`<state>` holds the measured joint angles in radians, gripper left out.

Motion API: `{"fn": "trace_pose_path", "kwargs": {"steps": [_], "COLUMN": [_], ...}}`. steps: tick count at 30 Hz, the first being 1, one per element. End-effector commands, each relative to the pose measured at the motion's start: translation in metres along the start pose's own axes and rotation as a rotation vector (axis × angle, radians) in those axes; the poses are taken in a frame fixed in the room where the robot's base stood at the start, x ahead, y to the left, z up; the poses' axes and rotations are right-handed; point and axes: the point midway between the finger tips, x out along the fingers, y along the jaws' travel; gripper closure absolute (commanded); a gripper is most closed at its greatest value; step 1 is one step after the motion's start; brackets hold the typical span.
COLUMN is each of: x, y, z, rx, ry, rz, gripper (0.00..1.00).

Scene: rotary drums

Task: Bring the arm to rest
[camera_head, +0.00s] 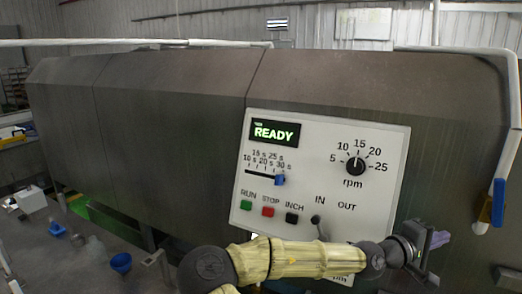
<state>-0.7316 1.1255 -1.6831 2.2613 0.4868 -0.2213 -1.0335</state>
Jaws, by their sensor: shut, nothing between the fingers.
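My arm (300,260) stretches from the lower left across the bottom of the control panel (395,150). My gripper (436,240) is shut and empty, just right of the panel's lower right corner, in front of the dark drum housing (160,110). Whether it touches the housing cannot be told. The panel display (274,133) reads READY in green. The blue slider (280,180) sits at the 30 s end. The rpm knob (355,166) points up near 15. A dark lever (316,222) below IN and OUT leans toward IN. The arm hides part of the panel's lower edge.
Green RUN (246,206), red STOP (268,212) and black INCH (292,218) buttons sit above my arm. A white pipe with a blue-handled valve (498,202) runs down at the right. A blue bucket (121,262) stands on the floor at lower left.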

Motion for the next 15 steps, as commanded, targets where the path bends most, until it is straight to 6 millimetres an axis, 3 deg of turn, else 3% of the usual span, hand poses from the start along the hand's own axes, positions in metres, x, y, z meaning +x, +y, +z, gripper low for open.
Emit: {"fn": "trace_pose_path", "kwargs": {"steps": [3,7,12,15], "x": [0.012,0.004,-0.031,-0.060], "y": [-0.072,-0.142,-0.211,-0.239], "z": [0.011,0.014,0.011,0.005], "rx": [0.068,0.142,0.237,0.289], "ry": [-0.023,-0.042,-0.060,-0.065], "rz": [-0.220,-0.451,-0.727,-0.875], "gripper": [1.00,1.00,1.00,1.00]}}
